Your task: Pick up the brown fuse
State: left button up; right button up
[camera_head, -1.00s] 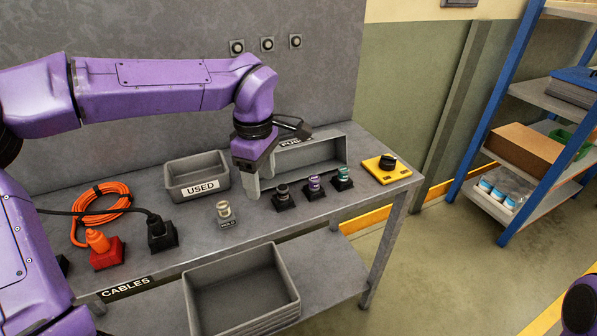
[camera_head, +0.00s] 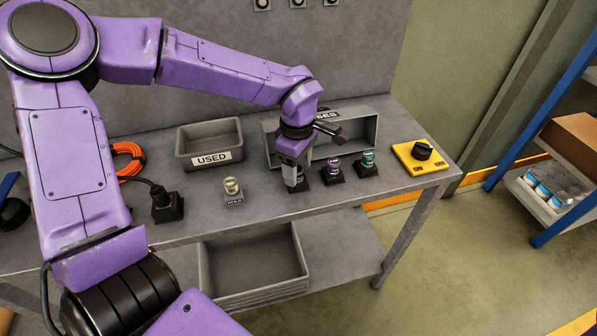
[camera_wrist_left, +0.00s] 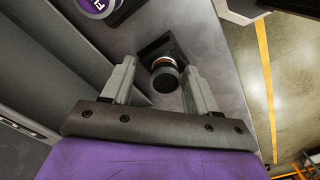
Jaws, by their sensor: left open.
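A dark fuse with a brownish band (camera_wrist_left: 165,75) stands in a black square socket, seen in the left wrist view between my finger pads. I take it as the brown fuse. In the head view my gripper mostly hides it, and its socket (camera_head: 302,185) shows at the gripper's right. My left gripper (camera_head: 292,185) is open and points down at this fuse. In the wrist view its two fingers (camera_wrist_left: 159,70) stand on either side of the fuse, with gaps. A purple fuse (camera_head: 334,167) and a teal fuse (camera_head: 368,160) stand in sockets to the right.
The grey FUSES bin (camera_head: 368,130) stands close behind the gripper. The USED bin (camera_head: 211,157) is to the left. A cream fuse (camera_head: 231,186) stands at the HOLD label. A yellow switch block (camera_head: 420,158) is at the table's right end.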

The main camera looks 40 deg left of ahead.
pick_arm(q)
jog(key=shift+f, duration=0.15)
jog(key=shift+s+r, duration=0.2)
jog(key=shift+s, duration=0.2)
jog(key=shift+c, duration=0.2)
jog(key=shift+w+f, duration=0.1)
jog(key=shift+w, duration=0.05)
jog(key=c, duration=1)
grip_shut()
